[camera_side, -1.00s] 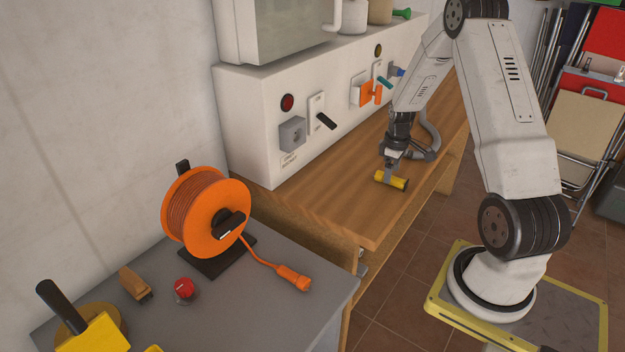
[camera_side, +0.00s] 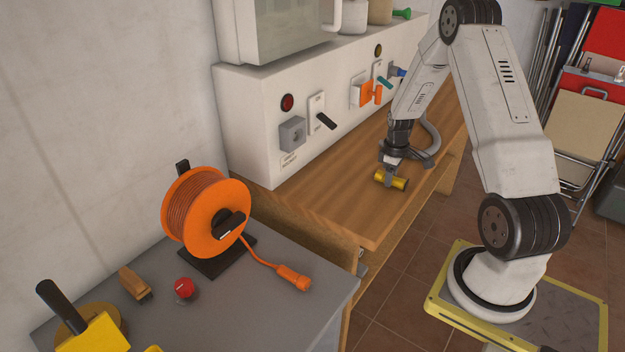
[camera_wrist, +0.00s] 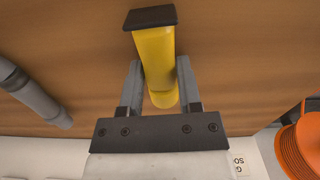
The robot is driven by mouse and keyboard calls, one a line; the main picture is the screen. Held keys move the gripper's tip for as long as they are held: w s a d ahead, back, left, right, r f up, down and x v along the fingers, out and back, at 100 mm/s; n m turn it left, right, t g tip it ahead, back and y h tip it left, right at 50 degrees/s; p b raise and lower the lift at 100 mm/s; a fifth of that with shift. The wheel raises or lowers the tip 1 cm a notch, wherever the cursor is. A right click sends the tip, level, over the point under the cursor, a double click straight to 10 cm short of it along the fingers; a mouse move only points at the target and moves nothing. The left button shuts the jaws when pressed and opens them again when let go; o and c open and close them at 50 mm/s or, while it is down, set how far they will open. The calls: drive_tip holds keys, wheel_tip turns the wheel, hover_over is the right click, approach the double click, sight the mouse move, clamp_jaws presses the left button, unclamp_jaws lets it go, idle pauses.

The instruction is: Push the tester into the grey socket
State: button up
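The tester is a yellow cylinder with a black end, lying on the wooden bench in the side view (camera_side: 399,182) and close up in the wrist view (camera_wrist: 155,58). My gripper (camera_side: 389,178) is low at the bench. In the wrist view its two fingers (camera_wrist: 160,84) stand on either side of the yellow body. I cannot tell whether they press on it or leave a small gap. The grey socket (camera_side: 292,133) is a square grey block on the front of the white panel, left of the tester and apart from it.
The panel also carries a red lamp (camera_side: 287,102), a black lever (camera_side: 326,121) and an orange plug (camera_side: 367,92). An orange cable reel (camera_side: 197,223) stands on the grey table in front. The bench between tester and panel is clear.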

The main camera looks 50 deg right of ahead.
clamp_jaws()
drive_tip(key=shift+r, duration=0.15)
drive_tip(key=shift+r, duration=0.5)
drive_tip(key=s+a+r, duration=0.8)
drive_tip(key=s+r, duration=0.3)
drive_tip(key=shift+a+r, duration=0.3)
drive_tip(key=shift+r, duration=0.05)
drive_tip(key=shift+w, duration=0.1)
idle(0.5)
